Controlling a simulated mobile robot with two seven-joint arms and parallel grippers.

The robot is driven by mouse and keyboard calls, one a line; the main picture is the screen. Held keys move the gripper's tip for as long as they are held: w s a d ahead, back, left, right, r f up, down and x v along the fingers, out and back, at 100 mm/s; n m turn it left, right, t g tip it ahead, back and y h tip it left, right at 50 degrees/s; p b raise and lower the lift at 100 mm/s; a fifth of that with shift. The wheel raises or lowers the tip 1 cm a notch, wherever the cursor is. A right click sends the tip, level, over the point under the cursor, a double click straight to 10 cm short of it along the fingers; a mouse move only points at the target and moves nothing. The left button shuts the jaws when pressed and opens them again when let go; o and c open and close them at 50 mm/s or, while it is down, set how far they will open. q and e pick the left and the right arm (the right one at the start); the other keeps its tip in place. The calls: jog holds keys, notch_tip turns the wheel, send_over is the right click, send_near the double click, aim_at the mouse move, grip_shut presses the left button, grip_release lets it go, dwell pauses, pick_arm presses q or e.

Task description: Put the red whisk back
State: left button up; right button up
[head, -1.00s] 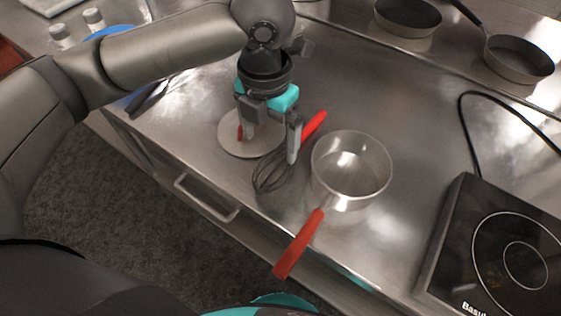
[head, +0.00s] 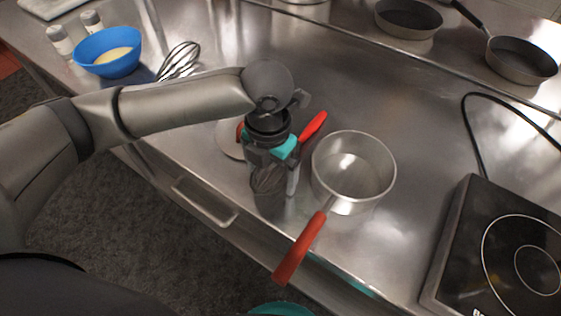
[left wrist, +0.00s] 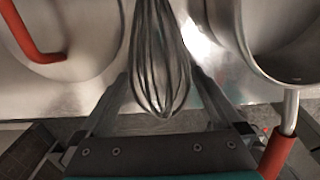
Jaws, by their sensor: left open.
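The red whisk lies on the steel counter, its red handle (head: 313,126) pointing up and right in the head view. Its wire head is partly hidden by my left gripper (head: 274,188). In the left wrist view the whisk's wires (left wrist: 160,55) hang between the two open fingers, with space on both sides. The left gripper is open over the wire end and does not grip it. My right gripper is not in view.
A saucepan (head: 353,163) with a red handle stands just right of the whisk. A round lid (head: 229,138) with a red handle lies to the left, partly hidden. A blue bowl (head: 108,66) and another whisk (head: 180,60) are at the back left. A hob (head: 490,250) is at right.

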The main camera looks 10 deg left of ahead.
pick_arm(q)
jog(key=c, duration=1.5)
jog(key=shift+r, duration=0.15)
notch_tip(320, 180, up, 20)
jog(key=p, duration=0.4)
